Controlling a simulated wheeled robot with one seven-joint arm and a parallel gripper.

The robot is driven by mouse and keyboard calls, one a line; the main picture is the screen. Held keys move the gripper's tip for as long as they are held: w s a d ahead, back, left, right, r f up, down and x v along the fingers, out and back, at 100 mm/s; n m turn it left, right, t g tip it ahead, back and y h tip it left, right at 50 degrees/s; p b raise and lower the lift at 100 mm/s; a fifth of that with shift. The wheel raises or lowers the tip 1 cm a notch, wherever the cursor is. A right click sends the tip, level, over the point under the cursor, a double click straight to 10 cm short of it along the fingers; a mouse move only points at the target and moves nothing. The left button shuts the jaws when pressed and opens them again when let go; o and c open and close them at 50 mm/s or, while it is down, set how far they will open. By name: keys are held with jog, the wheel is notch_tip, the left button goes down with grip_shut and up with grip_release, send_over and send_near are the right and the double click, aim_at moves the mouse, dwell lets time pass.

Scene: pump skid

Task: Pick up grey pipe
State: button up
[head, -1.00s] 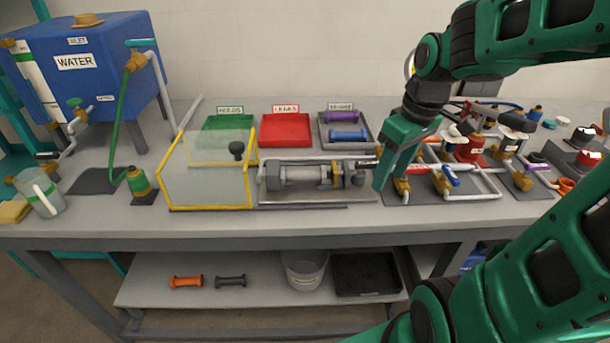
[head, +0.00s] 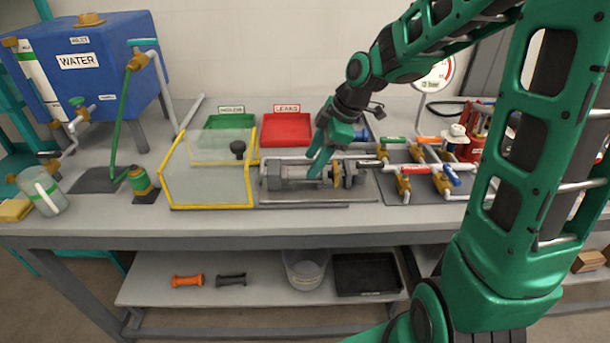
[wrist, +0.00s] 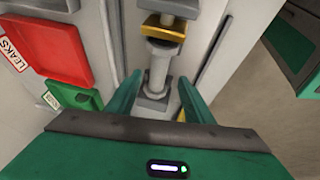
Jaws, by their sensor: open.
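A light grey pipe (head: 294,173) with flanged ends lies across a metal test fixture (head: 275,199) in the middle of the bench. In the wrist view the grey pipe (wrist: 160,62) runs between my two green fingers, with a brass-coloured ring at its upper end. My gripper (head: 316,173) is over the pipe, pointing down; in the wrist view my gripper (wrist: 159,80) is open, one finger on each side of the pipe. I cannot tell whether the fingers touch it.
A yellow-framed clear guard (head: 252,185) stands left of the fixture. Behind are a green tray (head: 222,128) and a red tray (head: 287,128). Valves and pipework (head: 425,182) stand to the right. A dark grey pipe (head: 231,281) and an orange one (head: 187,281) lie on the lower shelf.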

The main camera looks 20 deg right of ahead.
aim_at(306, 171)
jog(key=x, duration=0.5)
jog(key=shift+w, duration=0.1)
grip_shut()
